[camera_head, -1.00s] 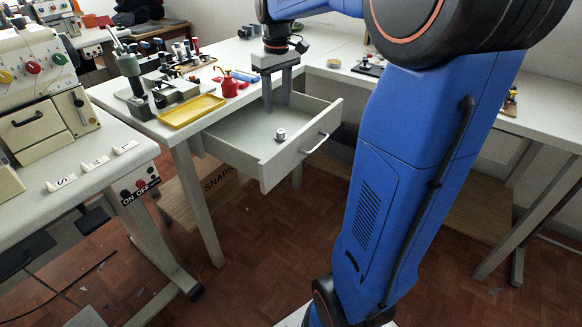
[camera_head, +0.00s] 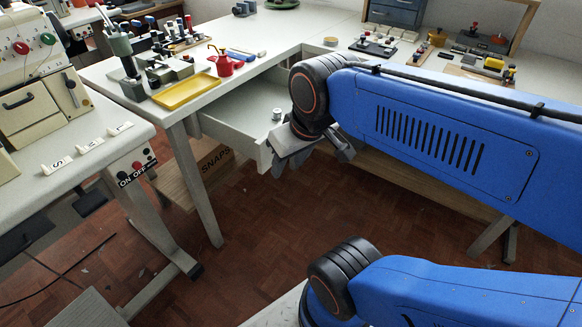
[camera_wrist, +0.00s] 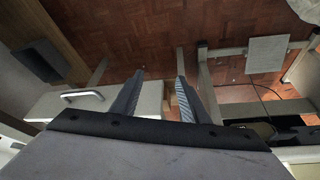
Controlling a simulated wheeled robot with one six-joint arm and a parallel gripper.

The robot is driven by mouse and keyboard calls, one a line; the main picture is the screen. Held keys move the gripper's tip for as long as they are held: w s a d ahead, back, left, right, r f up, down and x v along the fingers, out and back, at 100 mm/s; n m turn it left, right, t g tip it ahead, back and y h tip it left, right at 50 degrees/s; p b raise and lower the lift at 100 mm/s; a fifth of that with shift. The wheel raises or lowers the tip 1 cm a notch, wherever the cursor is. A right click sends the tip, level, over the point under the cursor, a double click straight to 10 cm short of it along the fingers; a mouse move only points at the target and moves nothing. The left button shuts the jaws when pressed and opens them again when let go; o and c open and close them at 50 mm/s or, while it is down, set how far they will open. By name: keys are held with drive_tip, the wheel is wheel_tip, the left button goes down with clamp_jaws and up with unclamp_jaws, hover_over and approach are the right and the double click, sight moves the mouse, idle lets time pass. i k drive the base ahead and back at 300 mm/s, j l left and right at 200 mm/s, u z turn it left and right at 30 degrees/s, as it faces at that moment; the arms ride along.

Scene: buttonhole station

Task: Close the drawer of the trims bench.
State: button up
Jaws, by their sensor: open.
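The trims bench drawer (camera_head: 232,128) is pulled out under the white bench top, its pale tray showing. A small metal spool-like item (camera_head: 277,114) is inside it. My gripper (camera_head: 342,150) is at the drawer's front end and hides part of the front panel and the handle in the head view. In the wrist view my gripper (camera_wrist: 161,77) is open, with nothing between its fingers. There the drawer front (camera_wrist: 140,103) lies behind and left of the left finger, with its bar handle (camera_wrist: 82,96) further left. I cannot tell whether the gripper touches the drawer.
A yellow tray (camera_head: 186,92), a red oil can (camera_head: 222,64) and a small press (camera_head: 128,70) stand on the bench top. A sewing machine table (camera_head: 90,165) with a switch box is at left. The floor in front is clear.

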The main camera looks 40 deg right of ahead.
sight(240, 119)
drive_tip(key=z, duration=0.75)
drive_tip(key=k+j+z, duration=0.2)
drive_tip(key=j, duration=0.15)
drive_tip(key=j+z, duration=0.2)
drive_tip(key=j, duration=0.2)
